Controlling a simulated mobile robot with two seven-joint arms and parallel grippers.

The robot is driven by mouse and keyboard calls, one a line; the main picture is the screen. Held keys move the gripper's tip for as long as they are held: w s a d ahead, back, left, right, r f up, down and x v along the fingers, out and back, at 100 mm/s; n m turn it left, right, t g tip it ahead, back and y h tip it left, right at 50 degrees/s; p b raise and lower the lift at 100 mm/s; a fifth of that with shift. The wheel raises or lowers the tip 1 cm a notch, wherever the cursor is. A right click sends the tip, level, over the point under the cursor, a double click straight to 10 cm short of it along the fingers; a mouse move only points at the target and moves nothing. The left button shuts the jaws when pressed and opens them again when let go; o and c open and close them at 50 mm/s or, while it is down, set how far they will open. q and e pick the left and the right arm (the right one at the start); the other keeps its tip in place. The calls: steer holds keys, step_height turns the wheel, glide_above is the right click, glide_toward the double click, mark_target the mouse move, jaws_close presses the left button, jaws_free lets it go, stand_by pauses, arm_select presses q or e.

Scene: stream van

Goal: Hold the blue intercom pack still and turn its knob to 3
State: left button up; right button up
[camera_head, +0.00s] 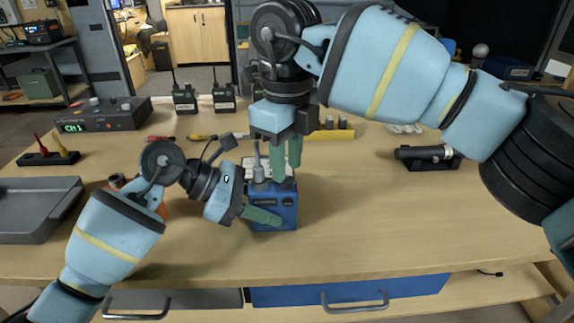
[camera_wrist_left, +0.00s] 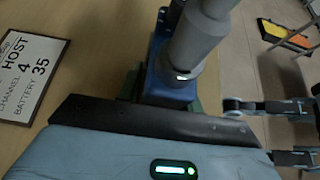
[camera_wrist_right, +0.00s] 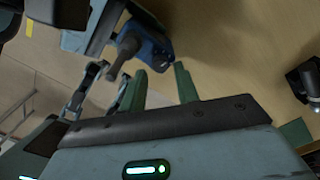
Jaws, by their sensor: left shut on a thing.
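The blue intercom pack (camera_head: 287,207) stands upright near the middle of the table. A grey post (camera_head: 258,172) rises from its top; it shows large in the left wrist view (camera_wrist_left: 195,45) and smaller in the right wrist view (camera_wrist_right: 124,57). I cannot tell whether this post is the knob, and no dial number is readable. My left gripper (camera_head: 260,214) is low at the pack, shut on its body, one green finger across the front. My right gripper (camera_head: 287,162) points down just above and behind the pack, its green fingers (camera_wrist_right: 160,85) apart and empty.
A card reading HOST, CHANNEL 4, BATTERY 35 (camera_wrist_left: 30,75) is beside the pack. Two radios (camera_head: 185,99) and a control box (camera_head: 100,116) stand at the back left. A grey tray (camera_head: 40,208) is left, a black cylinder on a stand (camera_head: 425,154) right. The right front table is clear.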

steer(key=shift+r, duration=1.9)
steer(key=n, duration=0.4)
steer(key=shift+n, duration=0.4)
steer(key=n, duration=0.4)
steer(key=shift+f, duration=0.15)
steer(key=shift+f, duration=2.75)
steer(key=shift+f+n, duration=0.15)
steer(key=shift+n, duration=1.45)
